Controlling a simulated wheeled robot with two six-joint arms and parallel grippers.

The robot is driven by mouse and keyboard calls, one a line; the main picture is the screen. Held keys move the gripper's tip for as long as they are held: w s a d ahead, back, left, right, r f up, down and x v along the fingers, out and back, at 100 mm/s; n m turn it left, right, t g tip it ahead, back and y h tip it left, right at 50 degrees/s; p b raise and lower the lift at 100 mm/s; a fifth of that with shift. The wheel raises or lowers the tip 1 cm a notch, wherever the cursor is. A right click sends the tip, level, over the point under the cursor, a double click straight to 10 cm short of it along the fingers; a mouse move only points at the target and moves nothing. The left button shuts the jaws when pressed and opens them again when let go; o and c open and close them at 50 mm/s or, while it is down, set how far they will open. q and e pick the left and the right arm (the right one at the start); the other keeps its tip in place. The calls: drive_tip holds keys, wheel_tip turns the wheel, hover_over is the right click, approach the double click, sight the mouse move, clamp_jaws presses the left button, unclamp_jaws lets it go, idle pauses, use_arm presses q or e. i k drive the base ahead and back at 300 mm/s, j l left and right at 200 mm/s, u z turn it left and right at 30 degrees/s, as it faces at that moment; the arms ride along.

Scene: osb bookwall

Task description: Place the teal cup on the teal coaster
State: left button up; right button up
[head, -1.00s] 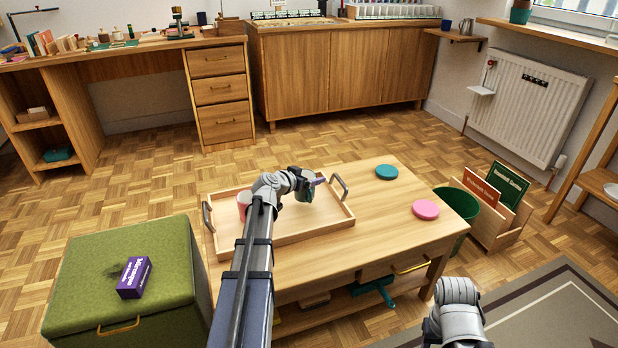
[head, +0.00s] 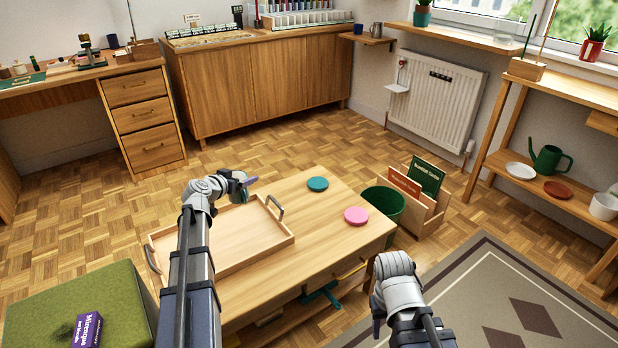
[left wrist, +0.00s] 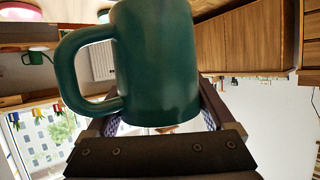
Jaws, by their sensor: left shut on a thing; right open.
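The teal cup (left wrist: 155,65) fills the middle of the left wrist view, its handle to the left. My left gripper (head: 246,184) is shut on the cup and holds it above the wooden tray; in the head view the cup (head: 237,190) is mostly hidden by the gripper. The teal coaster (head: 317,184) lies flat and bare on the low table, to the right of the held cup. My right gripper (head: 376,317) is open and empty, low in front of the table's right end.
The wooden tray (head: 284,240) with grey handles stands on the low table (head: 300,262). A pink coaster (head: 356,216) lies nearer the table's right edge. A green bin (head: 391,204) and a file box (head: 437,217) stand beyond that edge. A green ottoman (head: 100,290) is at the left.

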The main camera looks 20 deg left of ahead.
sight(321, 184)
drive_tip(key=i+l, duration=0.9)
drive_tip(key=i, duration=0.2)
